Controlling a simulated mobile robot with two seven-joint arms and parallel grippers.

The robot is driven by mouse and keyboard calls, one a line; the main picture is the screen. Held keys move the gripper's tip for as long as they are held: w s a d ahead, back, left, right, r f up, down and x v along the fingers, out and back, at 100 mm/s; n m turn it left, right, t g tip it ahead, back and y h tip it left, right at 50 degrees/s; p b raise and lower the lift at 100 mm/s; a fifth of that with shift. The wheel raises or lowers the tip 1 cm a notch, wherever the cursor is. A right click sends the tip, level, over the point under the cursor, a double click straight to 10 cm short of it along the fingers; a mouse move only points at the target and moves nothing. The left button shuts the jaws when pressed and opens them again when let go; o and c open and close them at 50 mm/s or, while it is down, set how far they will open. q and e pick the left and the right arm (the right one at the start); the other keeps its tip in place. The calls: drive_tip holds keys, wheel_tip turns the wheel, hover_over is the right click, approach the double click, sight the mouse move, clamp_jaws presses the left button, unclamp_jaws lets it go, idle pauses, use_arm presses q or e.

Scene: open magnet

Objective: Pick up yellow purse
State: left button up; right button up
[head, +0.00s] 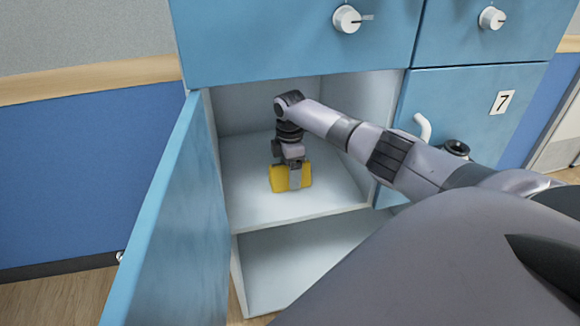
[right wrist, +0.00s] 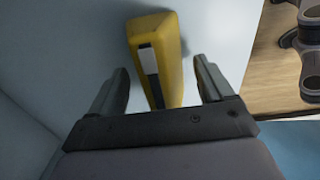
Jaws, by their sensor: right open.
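The yellow purse (head: 278,179) stands on the white shelf inside the open blue cabinet in the head view. In the right wrist view the purse (right wrist: 172,60) has a white and dark strip along its top. My right gripper (head: 292,178) reaches down into the compartment over the purse and hides part of it. In the right wrist view my right gripper (right wrist: 164,90) is open, with one finger on each side of the purse. Gaps show between both fingers and the purse. My left gripper is in neither view.
The cabinet door (head: 172,225) stands open on the left. The shelf (head: 250,210) is otherwise bare. A lower compartment (head: 290,262) lies beneath it. The cabinet's right wall and upper doors (head: 290,45) border the opening near my right arm.

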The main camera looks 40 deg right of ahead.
drive_tip(key=c, duration=1.2)
drive_tip(key=shift+r, duration=0.15)
